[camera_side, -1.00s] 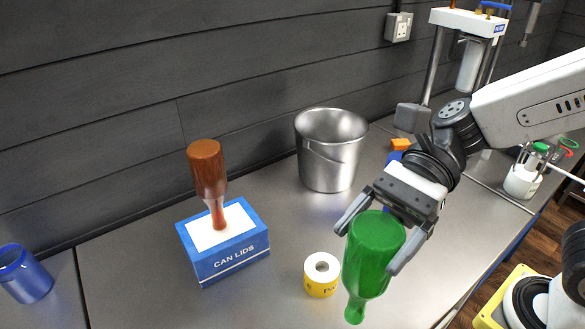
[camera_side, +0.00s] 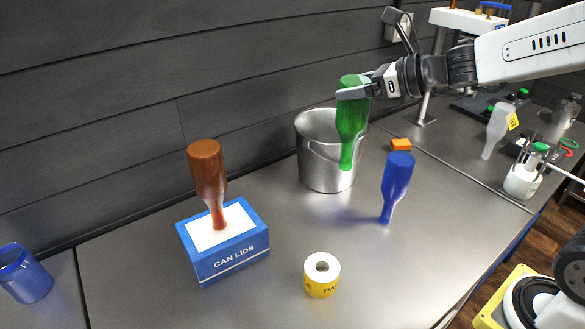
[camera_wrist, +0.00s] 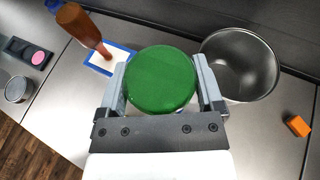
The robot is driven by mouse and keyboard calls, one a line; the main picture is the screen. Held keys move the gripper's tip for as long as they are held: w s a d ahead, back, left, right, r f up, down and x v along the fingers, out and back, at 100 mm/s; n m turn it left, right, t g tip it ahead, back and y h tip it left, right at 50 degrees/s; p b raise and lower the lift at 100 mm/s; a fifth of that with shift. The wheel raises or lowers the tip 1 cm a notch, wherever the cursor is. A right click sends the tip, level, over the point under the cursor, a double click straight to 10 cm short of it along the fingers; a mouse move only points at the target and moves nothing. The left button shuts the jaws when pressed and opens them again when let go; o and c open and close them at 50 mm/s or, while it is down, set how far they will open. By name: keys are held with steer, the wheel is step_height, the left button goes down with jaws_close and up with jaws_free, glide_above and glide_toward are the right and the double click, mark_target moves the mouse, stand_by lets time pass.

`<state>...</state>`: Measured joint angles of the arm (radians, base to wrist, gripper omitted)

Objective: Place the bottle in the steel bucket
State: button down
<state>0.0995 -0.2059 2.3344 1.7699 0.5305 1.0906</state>
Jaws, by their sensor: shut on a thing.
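A green bottle (camera_side: 351,125) hangs neck-down from my gripper (camera_side: 355,88), which is shut around its wide base end. In the side view the bottle overlaps the right part of the steel bucket (camera_side: 318,165); its neck shows in front of the bucket wall. The bucket stands upright on the steel bench near the back wall. In the wrist view the bottle's round green base (camera_wrist: 161,80) sits between the two fingers, and the bucket (camera_wrist: 240,66) is to its right, with its visible inside empty.
A brown bottle (camera_side: 207,180) stands neck-down on the blue can lids box (camera_side: 230,262). A blue bottle (camera_side: 396,185) stands neck-down right of the bucket, near an orange block (camera_side: 401,145). A yellow tape roll (camera_side: 321,275) and a blue cup (camera_side: 23,274) are on the bench.

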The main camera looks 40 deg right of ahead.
steer(key=w+d+r+m+t+h, duration=0.1)
steer(key=w+d+m+h, duration=0.4)
steer(key=d, duration=0.5)
steer(key=w+f+n+g+y, duration=0.3)
steer(key=w+f+n+y, duration=0.4)
steer(key=w, duration=0.4)
steer(key=shift+w+d+f+n+g+y, duration=0.3)
steer(key=shift+d+n+y, duration=0.05)
steer(key=shift+n+y, duration=0.35)
step_height(320, 180, down, 6)
steer(key=shift+f, duration=2.15)
